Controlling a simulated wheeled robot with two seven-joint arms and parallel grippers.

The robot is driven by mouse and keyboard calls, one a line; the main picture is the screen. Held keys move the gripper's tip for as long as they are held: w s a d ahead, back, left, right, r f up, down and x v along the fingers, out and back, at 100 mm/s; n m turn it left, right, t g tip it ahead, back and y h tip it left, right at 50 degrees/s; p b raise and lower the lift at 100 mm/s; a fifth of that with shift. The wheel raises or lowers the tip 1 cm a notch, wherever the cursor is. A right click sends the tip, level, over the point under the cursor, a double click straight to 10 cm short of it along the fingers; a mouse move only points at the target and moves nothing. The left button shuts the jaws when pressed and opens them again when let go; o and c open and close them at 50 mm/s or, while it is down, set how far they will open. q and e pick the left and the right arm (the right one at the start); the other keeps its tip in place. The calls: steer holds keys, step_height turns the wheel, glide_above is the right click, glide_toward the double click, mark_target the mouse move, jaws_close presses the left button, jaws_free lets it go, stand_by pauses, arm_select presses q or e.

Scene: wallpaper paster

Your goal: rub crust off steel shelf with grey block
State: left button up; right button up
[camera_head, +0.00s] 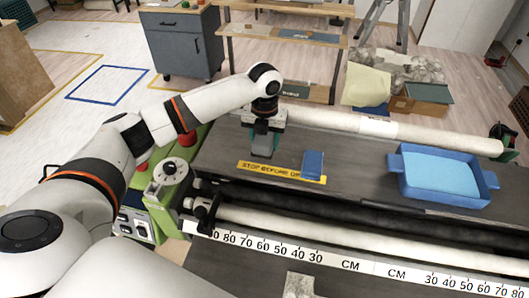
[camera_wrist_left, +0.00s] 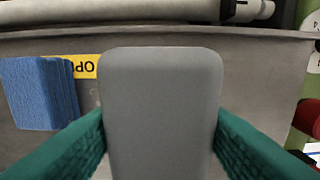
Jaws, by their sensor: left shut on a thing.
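My left gripper (camera_head: 264,122) reaches in over the grey steel shelf (camera_head: 355,170) of the pasting machine. It is shut on the grey block (camera_head: 261,146), which points down near the yellow label. In the left wrist view the grey block (camera_wrist_left: 162,110) fills the middle between the green fingers of the left gripper (camera_wrist_left: 162,150), and it hides part of the shelf (camera_wrist_left: 255,80) behind it. I cannot tell whether the block touches the shelf. I cannot make out any crust on the visible shelf surface. My right gripper is not in view.
A blue sponge (camera_head: 313,163) rests beside the yellow label (camera_head: 270,171). A blue tray (camera_head: 492,181) stands at the right. A long pale roll (camera_head: 420,138) lies behind the shelf, another (camera_head: 360,237) in front. A pale mottled patch (camera_head: 298,286) shows at the bottom edge.

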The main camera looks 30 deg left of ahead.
mark_target(264, 161)
arm_select(q)
steer(key=shift+f, duration=0.4)
step_height(264, 161, down, 4)
steer(key=shift+f+p, duration=0.1)
steer(key=shift+p, duration=1.05)
steer(key=shift+f, duration=0.3)
steer(key=shift+f, duration=0.3)
steer(key=o, duration=1)
